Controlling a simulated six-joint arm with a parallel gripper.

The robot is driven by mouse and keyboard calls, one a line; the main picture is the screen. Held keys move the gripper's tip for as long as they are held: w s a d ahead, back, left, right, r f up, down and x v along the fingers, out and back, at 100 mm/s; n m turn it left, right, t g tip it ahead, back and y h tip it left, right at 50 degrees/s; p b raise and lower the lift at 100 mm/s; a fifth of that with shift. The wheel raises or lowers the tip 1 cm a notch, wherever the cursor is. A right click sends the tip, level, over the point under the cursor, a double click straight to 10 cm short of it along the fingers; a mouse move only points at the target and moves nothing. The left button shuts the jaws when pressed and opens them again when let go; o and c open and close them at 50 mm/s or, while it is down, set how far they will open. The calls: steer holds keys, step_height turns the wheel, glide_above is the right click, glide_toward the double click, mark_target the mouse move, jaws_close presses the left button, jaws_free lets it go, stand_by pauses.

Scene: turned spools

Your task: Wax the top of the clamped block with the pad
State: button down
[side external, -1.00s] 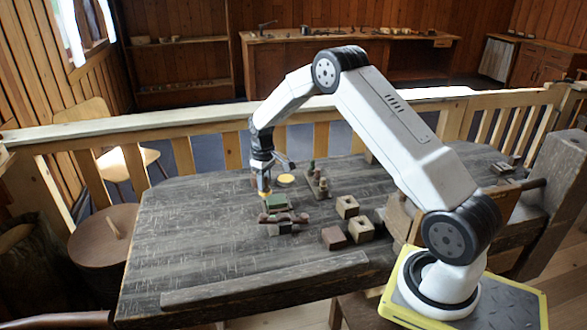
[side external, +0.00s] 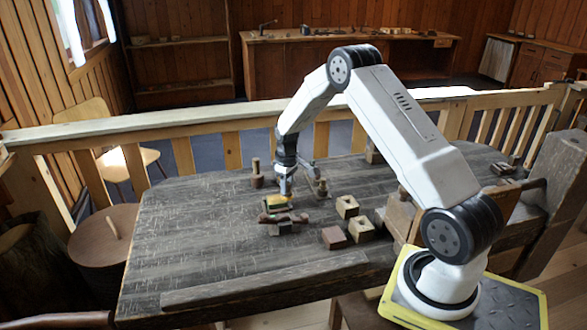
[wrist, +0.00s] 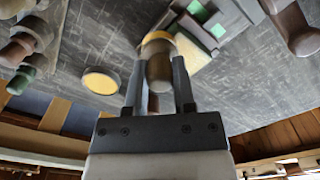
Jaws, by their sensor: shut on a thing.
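My gripper (side external: 286,190) is shut on the brown handle of the pad, and its tip is low at the block in the side view. In the wrist view my gripper (wrist: 160,72) has its fingers on either side of the handle. The round pad (wrist: 157,38) has a yellow rim and is at the near edge of the clamped block (wrist: 190,53). In the side view the block (side external: 276,204) looks yellow and green on top. I cannot tell whether pad and block touch.
A round yellow disc (wrist: 100,81) lies on the table left of the pad in the wrist view. Drilled blocks (side external: 347,206) sit right of the clamp (side external: 283,218). The table's left part is clear.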

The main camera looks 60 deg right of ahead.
steer(key=shift+w+a, duration=2.5)
steer(key=shift+a, duration=0.05)
steer(key=s+d, duration=0.4)
steer(key=shift+s+d, duration=0.25)
steer(key=shift+d, duration=0.05)
steer(key=shift+w+a, duration=2.2)
steer(key=shift+a, duration=0.05)
step_height(320, 180, up, 8)
